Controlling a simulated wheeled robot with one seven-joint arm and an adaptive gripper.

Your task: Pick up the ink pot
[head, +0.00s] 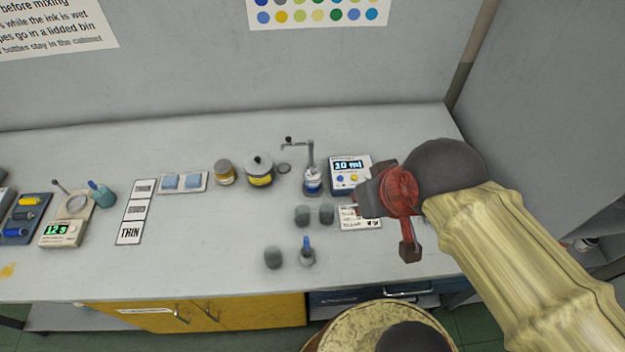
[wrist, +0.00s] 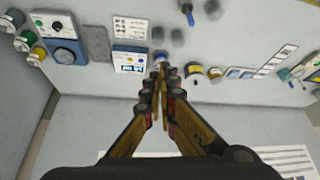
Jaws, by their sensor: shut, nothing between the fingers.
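I cannot tell for certain which is the ink pot. Both also show in the wrist view, the larger (wrist: 195,71) and the smaller (wrist: 214,72), right of my fingertips. My gripper (head: 352,206) is at the right of the bench, in front of the 10 ml device and apart from both pots. In the wrist view its fingers (wrist: 162,70) are together and empty.
A pump bottle (head: 312,183) stands right of the larger pot, beside the 10 ml device (head: 349,172). Several grey cups (head: 302,215) and a blue-tipped dropper bottle (head: 307,252) stand in front. Blue pads on a tray (head: 183,183) lie left.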

